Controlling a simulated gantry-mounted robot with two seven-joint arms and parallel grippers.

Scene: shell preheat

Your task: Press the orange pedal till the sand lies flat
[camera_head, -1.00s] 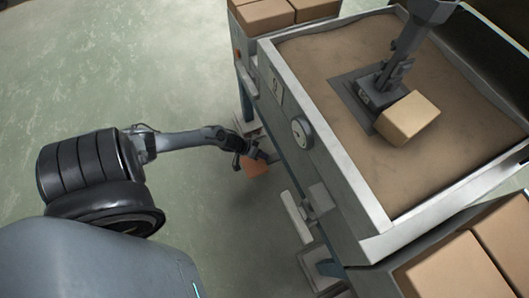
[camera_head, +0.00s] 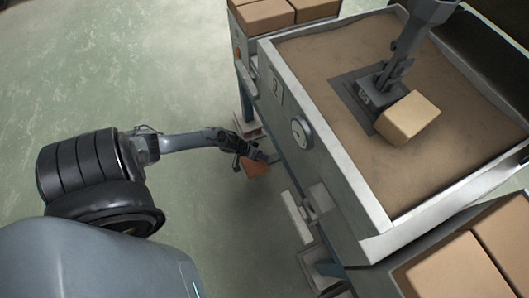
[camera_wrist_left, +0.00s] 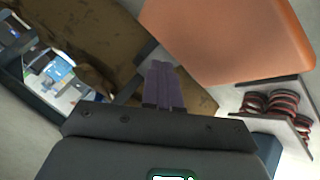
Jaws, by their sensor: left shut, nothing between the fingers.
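The orange pedal (camera_head: 256,170) is low at the side of the sand box, near the floor, partly hidden by my gripper. My left gripper (camera_head: 263,157) is shut and empty, just above or beside it. In the left wrist view the shut fingers (camera_wrist_left: 163,85) are just left of the broad orange pedal face (camera_wrist_left: 235,38). I cannot tell whether they touch. The brown sand (camera_head: 335,50) fills the metal-rimmed box, slightly uneven near the edges.
A round dial (camera_head: 302,132) is on the box's side. Cartons (camera_head: 445,270) are at the lower right. Red coils (camera_wrist_left: 268,103) are beside the pedal. The floor at left is clear.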

